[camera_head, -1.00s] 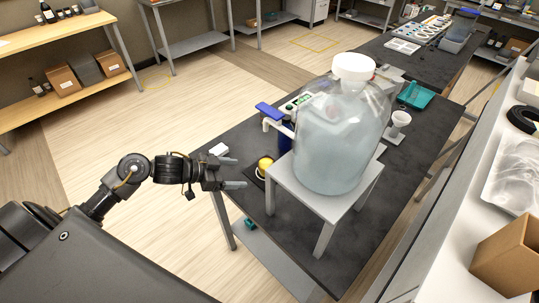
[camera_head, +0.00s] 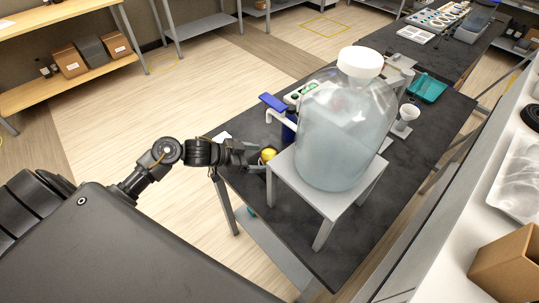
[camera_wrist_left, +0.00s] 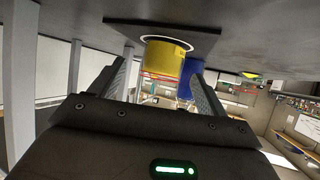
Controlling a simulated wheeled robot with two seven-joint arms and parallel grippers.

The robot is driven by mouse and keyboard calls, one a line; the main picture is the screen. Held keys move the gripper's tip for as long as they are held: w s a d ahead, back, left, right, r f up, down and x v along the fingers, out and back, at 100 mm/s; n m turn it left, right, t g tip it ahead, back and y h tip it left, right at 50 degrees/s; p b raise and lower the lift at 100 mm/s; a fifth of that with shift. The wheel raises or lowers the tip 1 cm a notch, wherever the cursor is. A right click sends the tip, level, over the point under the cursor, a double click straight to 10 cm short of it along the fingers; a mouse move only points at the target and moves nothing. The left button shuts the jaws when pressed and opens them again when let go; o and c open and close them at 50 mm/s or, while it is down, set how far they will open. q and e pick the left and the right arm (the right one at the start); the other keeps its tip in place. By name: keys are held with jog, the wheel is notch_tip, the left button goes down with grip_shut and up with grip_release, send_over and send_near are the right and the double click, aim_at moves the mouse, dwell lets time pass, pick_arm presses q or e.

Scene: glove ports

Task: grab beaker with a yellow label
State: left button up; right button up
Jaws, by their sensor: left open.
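The beaker with a yellow label (camera_head: 268,155) stands near the left edge of the dark table, beside the white stand. In the left wrist view the yellow-labelled beaker (camera_wrist_left: 162,62) sits on a dark square pad, between the two fingers. My left gripper (camera_head: 258,158) is open, with its fingers on either side of the beaker; I cannot tell whether they touch it. The gripper also shows in the left wrist view (camera_wrist_left: 160,85). Its fingers partly hide the beaker in the head view. My right gripper is not in view.
A large clear carboy (camera_head: 345,125) with a white cap stands on a white stand (camera_head: 322,197) just right of the beaker. A blue bottle (camera_head: 289,127) is close behind. A teal tray (camera_head: 428,89) and a white funnel (camera_head: 405,118) are farther right.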

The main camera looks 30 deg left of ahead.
aim_at(261, 155)
pick_arm(q)
jog(key=shift+w+d, duration=0.2)
jog(key=p+x, duration=0.2)
jog(key=x, duration=0.1)
jog(key=shift+w+d, duration=0.1)
jog(key=shift+w, duration=0.35)
jog(key=shift+w+d+f, duration=0.3)
jog(key=shift+s+a, duration=0.1)
jog(key=shift+c, duration=1)
jog(key=c, duration=1)
jog(key=shift+c, duration=0.2)
jog(key=shift+r, duration=0.15)
